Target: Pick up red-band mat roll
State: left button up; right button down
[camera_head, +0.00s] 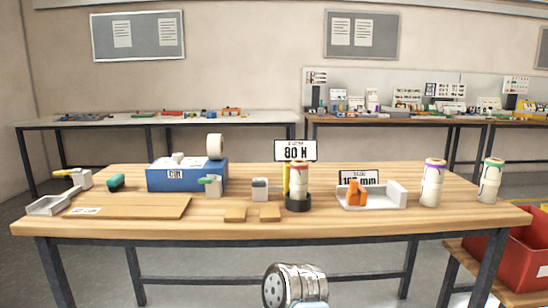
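A cream mat roll with a reddish band near its top (299,182) stands upright in a round black holder (299,203) near the middle of the wooden table, beside a yellow upright bar. A purple-banded roll (432,186) and a green-banded roll (489,184) stand upright at the table's right side. Neither gripper shows in the head view.
The wooden table (340,223) also bears a blue box (187,180), a brown board (130,207), an "80 N" sign (295,151) and a white tray with an orange item (357,194). A red bin (522,262) sits lower right.

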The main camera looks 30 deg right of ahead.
aim_at(299, 168)
jog(key=z, duration=1.35)
